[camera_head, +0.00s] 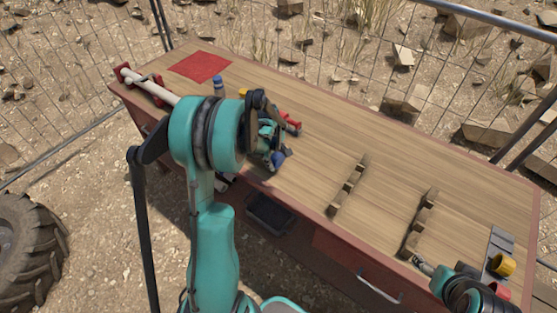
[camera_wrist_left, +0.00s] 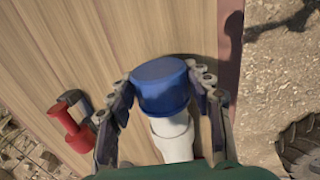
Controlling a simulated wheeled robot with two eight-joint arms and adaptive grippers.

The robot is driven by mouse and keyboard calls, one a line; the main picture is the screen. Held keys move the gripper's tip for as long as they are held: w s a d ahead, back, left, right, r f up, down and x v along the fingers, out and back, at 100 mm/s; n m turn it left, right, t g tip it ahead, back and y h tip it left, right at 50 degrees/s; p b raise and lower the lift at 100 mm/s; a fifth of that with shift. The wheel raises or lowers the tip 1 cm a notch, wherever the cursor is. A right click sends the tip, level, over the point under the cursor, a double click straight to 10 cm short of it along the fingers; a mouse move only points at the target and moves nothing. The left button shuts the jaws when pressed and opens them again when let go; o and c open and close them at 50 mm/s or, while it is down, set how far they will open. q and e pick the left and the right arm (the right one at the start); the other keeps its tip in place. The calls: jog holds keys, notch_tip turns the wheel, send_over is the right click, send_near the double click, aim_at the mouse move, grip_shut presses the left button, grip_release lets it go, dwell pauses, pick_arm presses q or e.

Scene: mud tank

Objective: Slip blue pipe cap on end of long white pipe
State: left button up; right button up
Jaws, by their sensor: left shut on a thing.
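The long white pipe (camera_head: 162,93) lies along the table's near-left edge and runs behind my left arm. The blue pipe cap (camera_head: 279,158) shows at my left gripper (camera_head: 270,145). In the left wrist view the cap (camera_wrist_left: 160,85) sits between the two fingers of the left gripper (camera_wrist_left: 162,90), which is shut on it. White pipe (camera_wrist_left: 172,135) meets the cap's lower side there; I cannot tell how far the cap covers it. My right gripper (camera_head: 430,266) is at the lower right of the head view, its jaws unclear.
A red clamp (camera_wrist_left: 72,125) stands near the left gripper. A red mat (camera_head: 200,66) and a dark-blue bottle-like item (camera_head: 219,85) are farther back. Two notched wooden racks (camera_head: 348,186) (camera_head: 420,222) stand to the right. A grey tray (camera_head: 499,252) holds a yellow piece (camera_head: 503,265).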

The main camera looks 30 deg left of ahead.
pick_arm(q)
jog(key=shift+w+a, duration=0.1)
jog(key=shift+a, duration=1.05)
jog(key=o, duration=1)
notch_tip(320, 180, up, 12)
jog(key=s, duration=0.2)
jog(key=shift+s+a, duration=0.15)
jog(key=s+d+r+m+t, duration=0.1)
jog(key=s+d+r+m, duration=0.25)
jog(key=d, duration=0.25)
jog(key=s+d+r+m+t, duration=0.1)
jog(key=s+d+r+m, duration=0.1)
jog(key=s+d+m, duration=0.35)
jog(key=s+d+f+m+t, duration=0.1)
jog(key=s+d+m+t, duration=0.2)
jog(key=s+d+m, duration=0.5)
jog(key=shift+d+f, duration=0.3)
jog(key=shift+d, duration=0.65)
